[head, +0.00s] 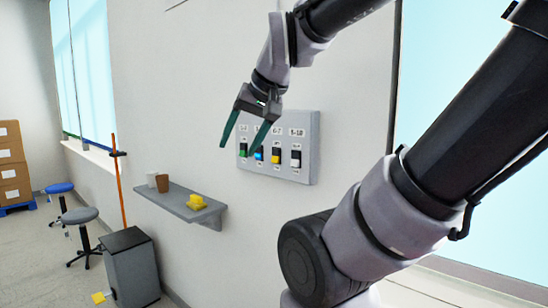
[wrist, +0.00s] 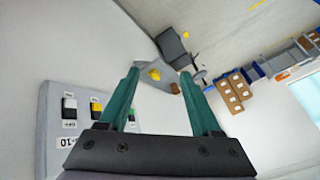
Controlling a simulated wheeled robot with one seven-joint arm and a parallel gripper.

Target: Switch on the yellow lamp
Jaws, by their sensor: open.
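A grey panel (head: 312,150) is mounted on the wall, with a row of switches coloured green (head: 243,150), blue (head: 259,154), yellow (head: 276,155) and white (head: 295,158) from left to right. The yellow switch is third. In the wrist view, the panel (wrist: 48,120) is at the lower left, the yellow switch (wrist: 96,107) is left of my gripper (wrist: 159,72), and a finger partly covers the panel's far end. No separate lamp is distinguishable.
A grey shelf (head: 170,198) below left of the panel holds a yellow object (head: 197,201) and brown and white cups. A grey bin (head: 130,270), stools (head: 80,216) and stacked boxes (head: 12,165) stand farther left. The wall around the panel is clear.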

